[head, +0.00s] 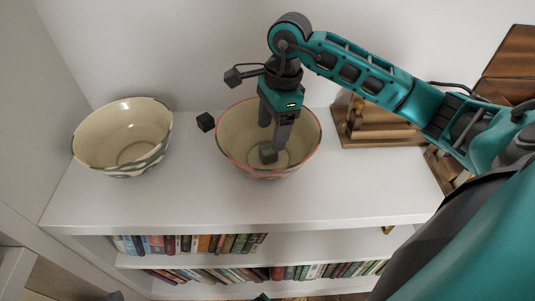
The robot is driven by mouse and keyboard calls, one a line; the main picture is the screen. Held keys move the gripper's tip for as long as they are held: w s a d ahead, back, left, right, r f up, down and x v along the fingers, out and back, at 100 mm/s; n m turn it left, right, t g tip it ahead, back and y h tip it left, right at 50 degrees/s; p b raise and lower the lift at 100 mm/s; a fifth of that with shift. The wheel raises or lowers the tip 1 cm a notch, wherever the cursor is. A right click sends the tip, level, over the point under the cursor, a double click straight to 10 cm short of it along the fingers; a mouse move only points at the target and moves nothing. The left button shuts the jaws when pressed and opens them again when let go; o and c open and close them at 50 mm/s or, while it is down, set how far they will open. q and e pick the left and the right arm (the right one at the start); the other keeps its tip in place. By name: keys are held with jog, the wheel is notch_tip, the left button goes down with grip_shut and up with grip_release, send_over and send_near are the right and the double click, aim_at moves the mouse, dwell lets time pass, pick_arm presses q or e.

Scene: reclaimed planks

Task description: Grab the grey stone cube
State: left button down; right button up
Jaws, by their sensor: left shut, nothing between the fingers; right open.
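The grey stone cube (268,155) appears as a small grey block low inside the red-rimmed cream bowl (231,148). My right gripper (273,135) reaches down into this bowl from above, its fingers apart. The fingers are just above and beside the grey block and partly cover it. I cannot tell whether they touch it.
A black cube (205,122) sits on the white shelf (210,205) left of the red-rimmed bowl. Another cream bowl (122,133) stands further left. Brown wooden objects (372,125) stand at the right. Books (190,244) fill lower shelves. The shelf's front is clear.

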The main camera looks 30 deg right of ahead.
aim_at(268, 148)
jog(key=shift+w+a+f+b, duration=0.1)
jog(key=shift+a+f+b, duration=0.1)
jog(key=shift+f, duration=0.85)
jog(key=shift+s+a+f+b, duration=0.1)
jog(key=shift+f+b, duration=0.1)
jog(key=shift+f, duration=0.8)
jog(key=shift+w+a+f+b, duration=0.1)
jog(key=shift+a+f+b, duration=0.1)
jog(key=shift+f, duration=0.85)
jog(key=shift+c, duration=0.4)
jog(key=c, duration=1)
